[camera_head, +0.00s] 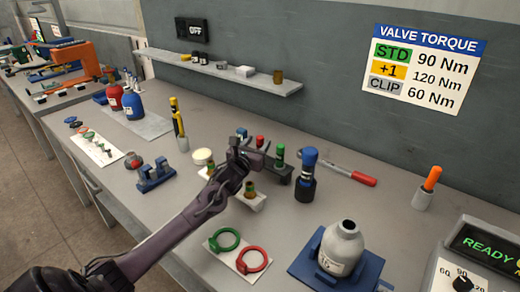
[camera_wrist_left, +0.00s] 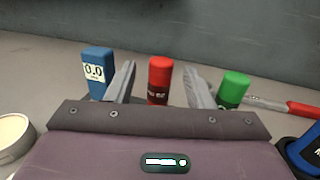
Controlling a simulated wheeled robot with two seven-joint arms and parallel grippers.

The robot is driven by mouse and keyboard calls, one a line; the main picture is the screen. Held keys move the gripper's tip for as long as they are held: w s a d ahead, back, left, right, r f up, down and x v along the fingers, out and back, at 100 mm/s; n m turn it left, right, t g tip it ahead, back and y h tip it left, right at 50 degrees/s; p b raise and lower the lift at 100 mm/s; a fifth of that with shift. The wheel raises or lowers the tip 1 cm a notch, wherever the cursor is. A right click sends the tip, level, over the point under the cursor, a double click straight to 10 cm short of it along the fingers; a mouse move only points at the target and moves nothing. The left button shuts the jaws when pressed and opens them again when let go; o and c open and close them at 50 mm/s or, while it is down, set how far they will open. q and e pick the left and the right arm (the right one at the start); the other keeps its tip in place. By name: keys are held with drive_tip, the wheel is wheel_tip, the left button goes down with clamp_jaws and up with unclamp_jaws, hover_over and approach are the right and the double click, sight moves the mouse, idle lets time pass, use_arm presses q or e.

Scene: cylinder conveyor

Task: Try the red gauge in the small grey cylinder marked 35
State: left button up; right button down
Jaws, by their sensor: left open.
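The red gauge (camera_head: 260,140) stands upright in a dark rack (camera_head: 280,170) between a blue gauge (camera_head: 242,132) and a green gauge (camera_head: 279,154). My left gripper (camera_head: 249,150) is open at the rack, partly hiding it. In the left wrist view the red gauge (camera_wrist_left: 160,76) shows between the two spread fingers, with a gap on each side. The blue gauge (camera_wrist_left: 97,70) is left of the fingers, the green gauge (camera_wrist_left: 232,88) right. The small grey cylinder (camera_head: 343,243) stands upright on a blue stand (camera_head: 308,262); its label is too small to read.
A dark blue-topped device (camera_head: 306,175) stands right of the rack, with a red-handled wrench (camera_head: 348,174) behind it. A card with green and red rings (camera_head: 240,252) lies in front. A white round tub (camera_head: 203,157) is left of the gripper. Bench between rack and cylinder is mostly clear.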

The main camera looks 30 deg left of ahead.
use_arm(q)
drive_tip(key=shift+w+a, duration=0.2)
drive_tip(key=shift+w, duration=1.25)
clamp_jaws()
drive_tip(key=shift+r, duration=0.1)
